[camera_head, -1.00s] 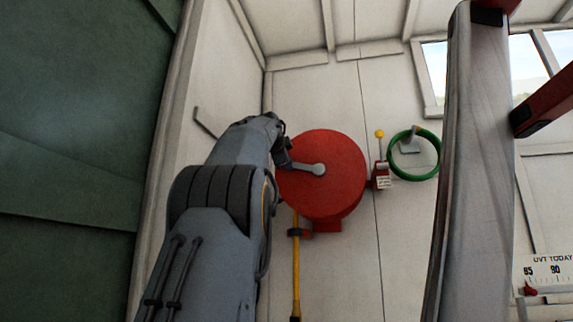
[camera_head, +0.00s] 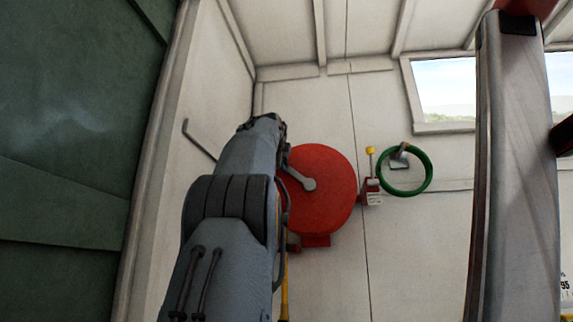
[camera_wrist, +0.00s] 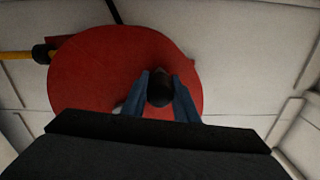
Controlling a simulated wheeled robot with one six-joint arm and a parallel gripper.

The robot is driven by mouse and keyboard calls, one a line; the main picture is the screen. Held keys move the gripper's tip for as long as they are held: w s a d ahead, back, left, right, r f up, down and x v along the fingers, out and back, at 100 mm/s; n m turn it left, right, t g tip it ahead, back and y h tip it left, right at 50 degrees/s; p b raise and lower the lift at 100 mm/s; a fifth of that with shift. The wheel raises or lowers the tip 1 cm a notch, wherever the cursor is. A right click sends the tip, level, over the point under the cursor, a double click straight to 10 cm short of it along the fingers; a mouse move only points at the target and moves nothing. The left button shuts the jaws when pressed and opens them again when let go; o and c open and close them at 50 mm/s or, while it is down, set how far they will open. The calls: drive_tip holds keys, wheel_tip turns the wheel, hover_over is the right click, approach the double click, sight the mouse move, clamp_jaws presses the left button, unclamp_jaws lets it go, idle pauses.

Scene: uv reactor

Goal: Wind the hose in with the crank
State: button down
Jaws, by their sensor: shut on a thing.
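A red hose reel (camera_head: 324,200) is mounted on the white wall in the head view, partly hidden by my arm. Its grey crank arm (camera_head: 297,177) runs from the reel's middle toward the upper left, behind my wrist. In the wrist view the red reel (camera_wrist: 90,65) fills the upper middle. There my gripper (camera_wrist: 160,92) is shut on the dark crank knob (camera_wrist: 160,88), with a blue finger on each side. The yellow hose (camera_head: 285,288) hangs below the reel, mostly behind my arm; it also shows at the left of the wrist view (camera_wrist: 15,57).
Right of the reel are a small red box with a yellow-topped lever (camera_head: 371,185) and a green hose ring (camera_head: 427,183) on the wall. A large grey post (camera_head: 512,170) stands nearer at the right. A dark green panel (camera_head: 70,150) is at the left.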

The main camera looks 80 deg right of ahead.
drive_tip(key=shift+a+r, duration=0.1)
drive_tip(key=c, duration=1.4)
unclamp_jaws()
drive_tip(key=a+b, duration=0.3)
drive_tip(key=a, duration=0.4)
drive_tip(key=shift+s+a, duration=0.3)
drive_tip(key=shift+a, duration=0.05)
